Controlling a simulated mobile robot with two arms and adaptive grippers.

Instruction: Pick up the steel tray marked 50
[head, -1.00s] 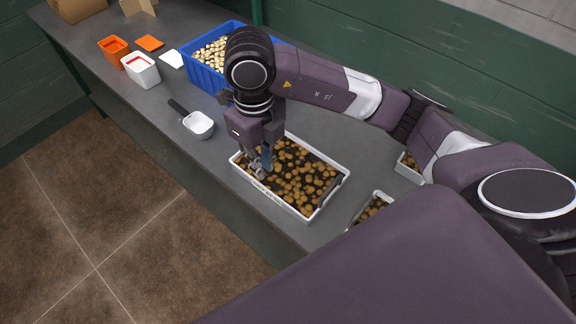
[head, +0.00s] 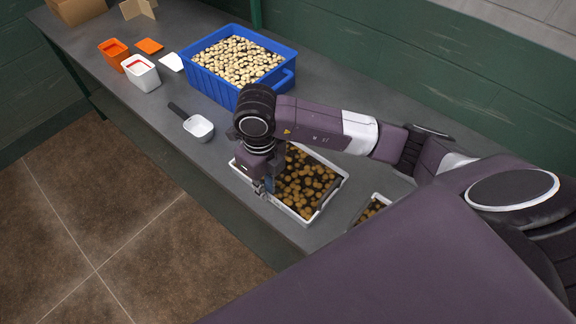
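A pale-rimmed rectangular tray (head: 323,205) holds many round brown pieces on a dark bottom. It sits on the grey counter near its front edge. I cannot read a number on it. My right gripper (head: 264,192) points down at the tray's near-left rim, and the wrist hides the left part of the tray. Its fingers are small and dark here, so I cannot tell whether they grip the rim. Part of a similar tray (head: 371,208) shows to the right, mostly hidden by my arm. My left gripper is not in view.
A blue crate (head: 288,84) of pale round pieces stands behind my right wrist. A white scoop (head: 198,127) with a dark handle, a white container (head: 142,74), an orange container (head: 113,54) and a cardboard box (head: 77,10) are farther left. A green wall bounds the counter's back.

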